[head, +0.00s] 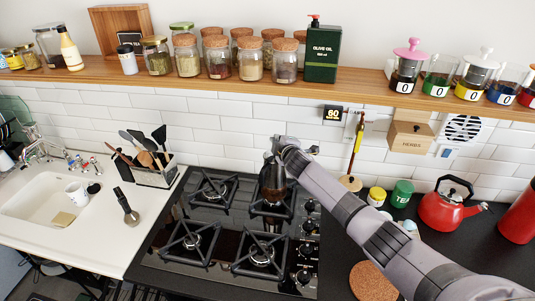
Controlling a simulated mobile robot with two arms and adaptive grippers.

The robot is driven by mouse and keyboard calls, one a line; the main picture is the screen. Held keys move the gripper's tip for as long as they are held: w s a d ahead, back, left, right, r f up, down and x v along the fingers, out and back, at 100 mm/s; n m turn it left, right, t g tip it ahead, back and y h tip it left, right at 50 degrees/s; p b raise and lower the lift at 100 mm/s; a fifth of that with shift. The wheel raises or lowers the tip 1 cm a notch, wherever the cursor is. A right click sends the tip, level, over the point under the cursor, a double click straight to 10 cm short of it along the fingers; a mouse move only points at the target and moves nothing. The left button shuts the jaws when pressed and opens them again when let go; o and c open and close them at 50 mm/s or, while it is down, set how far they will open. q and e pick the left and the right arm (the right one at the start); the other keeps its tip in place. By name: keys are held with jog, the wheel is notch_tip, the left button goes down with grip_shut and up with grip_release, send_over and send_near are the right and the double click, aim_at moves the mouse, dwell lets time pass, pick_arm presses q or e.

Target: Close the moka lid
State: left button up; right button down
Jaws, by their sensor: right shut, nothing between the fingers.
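The dark moka pot (272,182) stands upright on the back right burner of the gas hob (225,236). My right arm comes in from the lower right, and its gripper (280,150) is at the top of the pot, shut and empty. The gripper and wrist cover much of the pot's upper part. I cannot tell the angle of the lid or whether the fingers touch it. My left gripper is not in view.
A red kettle (447,206), a green tin (402,192) and a round cork mat (372,281) are on the right counter. A utensil holder (154,176) stands left of the hob. The wooden shelf (140,78) above holds jars. The front burners are clear.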

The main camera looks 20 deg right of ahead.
jog(key=s+d+r, duration=0.2)
jog(key=s+r, duration=0.1)
jog(key=r, duration=0.2)
jog(key=s+d+r+p, duration=0.1)
jog(key=s+d+r, duration=0.1)
jog(key=r, duration=0.3)
jog(key=shift+s+r, duration=0.35)
jog(key=shift+s, duration=0.1)
